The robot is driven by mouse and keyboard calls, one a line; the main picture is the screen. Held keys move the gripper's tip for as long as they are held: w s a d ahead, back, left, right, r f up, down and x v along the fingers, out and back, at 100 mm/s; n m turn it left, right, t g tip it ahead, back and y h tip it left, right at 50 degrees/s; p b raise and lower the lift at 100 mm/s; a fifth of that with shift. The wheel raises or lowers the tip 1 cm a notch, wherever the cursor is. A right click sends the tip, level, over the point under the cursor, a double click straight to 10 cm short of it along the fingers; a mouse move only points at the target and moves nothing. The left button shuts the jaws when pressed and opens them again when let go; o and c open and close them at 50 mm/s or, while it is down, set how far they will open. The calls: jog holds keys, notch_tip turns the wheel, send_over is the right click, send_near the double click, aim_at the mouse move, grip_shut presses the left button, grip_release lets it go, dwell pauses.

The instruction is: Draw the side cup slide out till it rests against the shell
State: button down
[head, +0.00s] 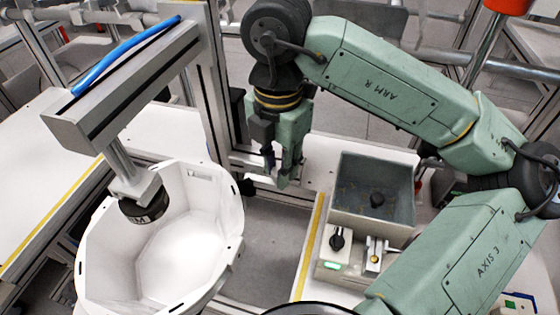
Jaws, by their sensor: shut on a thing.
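The shell (190,225) is a white, open, faceted bowl at the lower left, with its opening up. My gripper (276,174) points down just right of the shell, beside an upright metal post. Its fingers are closed on a small part of what looks like the side cup slide (259,181), a pale low bar between the post and the shell. The held part is mostly hidden by the fingers. A small dark piece (246,187), perhaps the side cup, sits at the bar's left end near the shell's right rim. I cannot tell whether it touches the shell.
A grey beam (130,85) with a blue hose carries a post and dark cup (146,209) down into the shell. A grey bin (372,215) holding a dark knobbed piece stands right of my gripper. A control box with a black knob (337,240) stands in front of it.

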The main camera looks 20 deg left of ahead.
jog(key=shift+s+b, duration=0.3)
jog(key=shift+s, duration=0.85)
jog(key=c, duration=1.4)
grip_release()
jog(key=shift+o, duration=0.2)
notch_tip(320, 180, up, 12)
